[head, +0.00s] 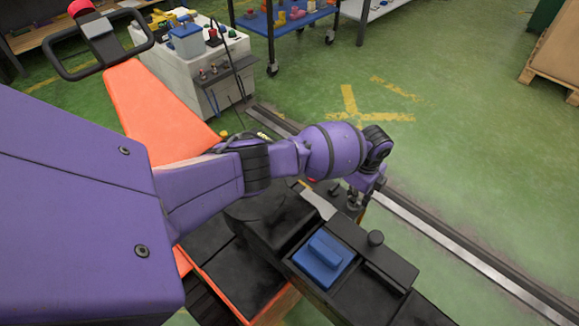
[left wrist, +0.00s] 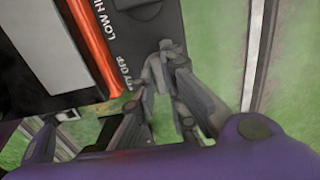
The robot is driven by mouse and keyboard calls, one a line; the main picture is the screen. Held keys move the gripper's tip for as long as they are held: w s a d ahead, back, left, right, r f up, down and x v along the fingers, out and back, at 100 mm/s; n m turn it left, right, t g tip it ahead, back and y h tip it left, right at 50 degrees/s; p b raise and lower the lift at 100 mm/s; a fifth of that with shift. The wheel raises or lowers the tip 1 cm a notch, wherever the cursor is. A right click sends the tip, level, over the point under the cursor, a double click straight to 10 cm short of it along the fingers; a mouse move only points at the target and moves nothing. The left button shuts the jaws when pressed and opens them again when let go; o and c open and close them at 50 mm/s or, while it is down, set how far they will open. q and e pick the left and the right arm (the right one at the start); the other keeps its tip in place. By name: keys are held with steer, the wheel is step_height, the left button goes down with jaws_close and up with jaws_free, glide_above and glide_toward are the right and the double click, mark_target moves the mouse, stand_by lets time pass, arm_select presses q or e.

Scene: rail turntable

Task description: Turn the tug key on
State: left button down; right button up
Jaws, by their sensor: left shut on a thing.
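The tug's black control panel (left wrist: 140,25) shows in the left wrist view with white lettering, "LOW", "HI" and a partly hidden word ending in "Y OFF". An orange strip (left wrist: 94,45) runs along it. My left gripper (left wrist: 165,60) is shut at the panel's edge beside the "OFF" lettering. In the head view my left gripper (head: 354,200) is at the far end of the tug's dark console (head: 275,218). The key is mostly hidden between the fingertips, and its turn position cannot be read. My right gripper is not in view.
A floor rail (head: 440,240) runs along the right. A white cabinet (head: 205,75) and a blue-shelved cart (head: 285,20) stand behind.

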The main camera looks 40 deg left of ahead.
arm_select(q)
steer(key=c, duration=1.8)
jaws_free()
steer(key=shift+w+r, duration=0.1)
steer(key=shift+r, duration=0.1)
step_height(320, 180, up, 12)
steer(key=shift+f, duration=0.15)
